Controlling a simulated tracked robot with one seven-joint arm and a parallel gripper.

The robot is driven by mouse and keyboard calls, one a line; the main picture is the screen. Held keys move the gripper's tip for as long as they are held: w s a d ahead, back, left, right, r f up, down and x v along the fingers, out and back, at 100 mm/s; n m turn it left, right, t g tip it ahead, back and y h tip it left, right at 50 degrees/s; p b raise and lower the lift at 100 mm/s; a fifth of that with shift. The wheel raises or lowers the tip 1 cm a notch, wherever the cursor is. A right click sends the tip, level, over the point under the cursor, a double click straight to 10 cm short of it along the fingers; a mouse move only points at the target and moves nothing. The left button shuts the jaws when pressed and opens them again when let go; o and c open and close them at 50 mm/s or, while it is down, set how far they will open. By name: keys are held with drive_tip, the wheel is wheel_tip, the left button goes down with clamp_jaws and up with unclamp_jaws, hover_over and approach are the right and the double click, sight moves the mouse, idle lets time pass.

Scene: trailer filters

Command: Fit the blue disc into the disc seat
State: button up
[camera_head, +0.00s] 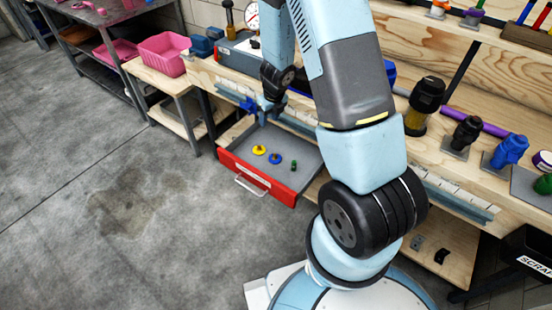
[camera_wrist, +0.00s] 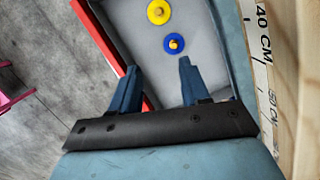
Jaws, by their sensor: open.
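The blue disc (camera_head: 275,159) lies flat in the open drawer, between a yellow disc (camera_head: 259,150) and a small green piece (camera_head: 294,166). The blue disc (camera_wrist: 168,48) has an orange-yellow knob in the wrist view and lies just beyond my fingertips. My gripper (camera_head: 269,113) is over the back of the drawer in the head view. In the wrist view my gripper (camera_wrist: 159,66) is open, with nothing between its blue fingers. I cannot pick out the disc seat with certainty in either view.
The red-fronted drawer (camera_head: 258,179) sticks out below the wooden workbench (camera_head: 455,100). The bench edge with a ruler strip (camera_wrist: 262,60) is close on the right in the wrist view. Pink bins (camera_head: 165,52) stand at the left. Valves and fittings crowd the bench. The floor before the drawer is clear.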

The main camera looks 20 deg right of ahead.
wheel_tip(320, 180, down, 6)
drive_tip(key=d+f+m+h, duration=0.1)
drive_tip(key=d+m, duration=0.1)
drive_tip(key=m, duration=0.1)
hover_over(275, 155)
drive_tip(key=shift+g, duration=0.4)
drive_tip(key=shift+a+f, duration=0.1)
drive_tip(key=shift+f, duration=5.6)
drive_tip(key=shift+w+f, duration=0.1)
drive_tip(key=shift+f, duration=0.7)
clamp_jaws()
